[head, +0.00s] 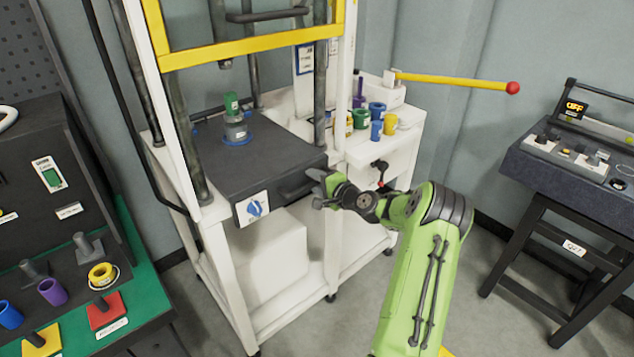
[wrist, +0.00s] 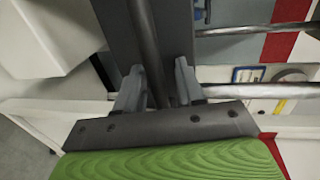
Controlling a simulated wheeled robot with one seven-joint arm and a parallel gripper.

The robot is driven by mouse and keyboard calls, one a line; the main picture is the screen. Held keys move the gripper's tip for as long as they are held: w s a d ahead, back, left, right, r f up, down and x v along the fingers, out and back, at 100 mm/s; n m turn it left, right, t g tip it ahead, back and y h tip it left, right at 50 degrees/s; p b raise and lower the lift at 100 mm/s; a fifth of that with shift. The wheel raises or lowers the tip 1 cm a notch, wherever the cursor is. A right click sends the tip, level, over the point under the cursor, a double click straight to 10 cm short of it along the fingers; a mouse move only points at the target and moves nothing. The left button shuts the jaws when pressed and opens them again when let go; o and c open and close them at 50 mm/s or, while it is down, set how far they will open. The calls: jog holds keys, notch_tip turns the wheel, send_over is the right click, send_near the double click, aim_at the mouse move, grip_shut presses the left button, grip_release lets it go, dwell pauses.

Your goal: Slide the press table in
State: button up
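The press table (head: 262,165) is a dark grey slab in the white press frame, in the head view. Its front end stands out past the front posts, with a blue-marked label on its front face. A dark bar handle (head: 295,190) is at the right of that face. My gripper (head: 322,186) is at the handle's right end. In the wrist view the handle (wrist: 146,35) runs between the two fingers of my gripper (wrist: 160,85), which sit close on both sides of it. The exact contact is partly hidden.
A green-topped part in a clear blue-based holder (head: 236,130) stands on the table. A yellow guard bar (head: 250,45) crosses above. A side shelf with several coloured cups (head: 376,118) and a red-tipped yellow lever (head: 455,81) are to the right. Open floor lies at right.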

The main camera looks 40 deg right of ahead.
jog(key=p+v, duration=0.1)
jog(key=v, duration=1.4)
jog(key=shift+s+p, duration=0.4)
jog(key=shift+a, duration=0.1)
dwell(0.6)
